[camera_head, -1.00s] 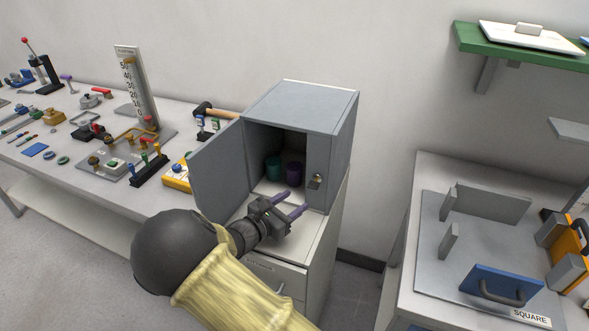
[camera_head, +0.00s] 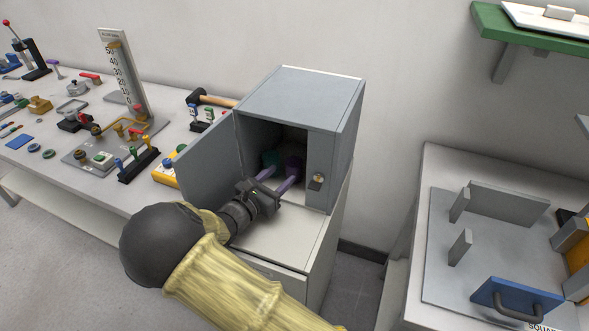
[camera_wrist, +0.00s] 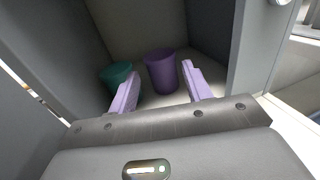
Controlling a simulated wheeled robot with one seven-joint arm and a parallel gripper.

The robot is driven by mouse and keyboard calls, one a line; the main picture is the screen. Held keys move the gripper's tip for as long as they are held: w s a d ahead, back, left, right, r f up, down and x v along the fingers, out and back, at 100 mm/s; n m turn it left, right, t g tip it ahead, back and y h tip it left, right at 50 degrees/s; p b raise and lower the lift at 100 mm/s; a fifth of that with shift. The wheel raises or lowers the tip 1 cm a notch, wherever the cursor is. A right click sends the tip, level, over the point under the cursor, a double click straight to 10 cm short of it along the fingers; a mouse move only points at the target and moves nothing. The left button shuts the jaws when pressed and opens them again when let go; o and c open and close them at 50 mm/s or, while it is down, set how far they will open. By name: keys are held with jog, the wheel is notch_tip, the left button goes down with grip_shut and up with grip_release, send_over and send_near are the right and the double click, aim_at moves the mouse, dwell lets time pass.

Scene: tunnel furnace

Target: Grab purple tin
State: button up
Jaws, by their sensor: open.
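The purple tin (camera_wrist: 161,72) stands upright inside the grey cabinet (camera_head: 290,95), to the right of a teal tin (camera_wrist: 116,76). In the head view the purple tin (camera_head: 294,163) is partly hidden by my gripper's fingers. My gripper (camera_head: 278,175) is open and points in through the cabinet's doorway. In the wrist view its two purple fingers (camera_wrist: 159,82) are spread, with the purple tin ahead and between their lines. I see nothing held between them. The teal tin (camera_head: 270,158) lies ahead of the left finger.
The cabinet door (camera_head: 208,168) is swung open to the left. A fixed front panel with a lock (camera_head: 318,180) narrows the opening on the right. A cluttered workbench (camera_head: 60,185) stands left, and a table with a steel fixture (camera_head: 440,265) stands right.

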aim_at(289, 169)
jog(key=shift+x, duration=1.1)
jog(key=shift+f+p+x, duration=0.15)
jog(key=shift+p+x, duration=0.05)
jog(key=shift+x, duration=1.1)
jog(key=shift+f+p+x, duration=0.15)
jog(key=shift+f+x, duration=0.05)
jog(key=shift+x, duration=1.1)
jog(key=shift+a, duration=0.1)
jog(key=c, duration=0.7)
jog(key=shift+r, duration=0.1)
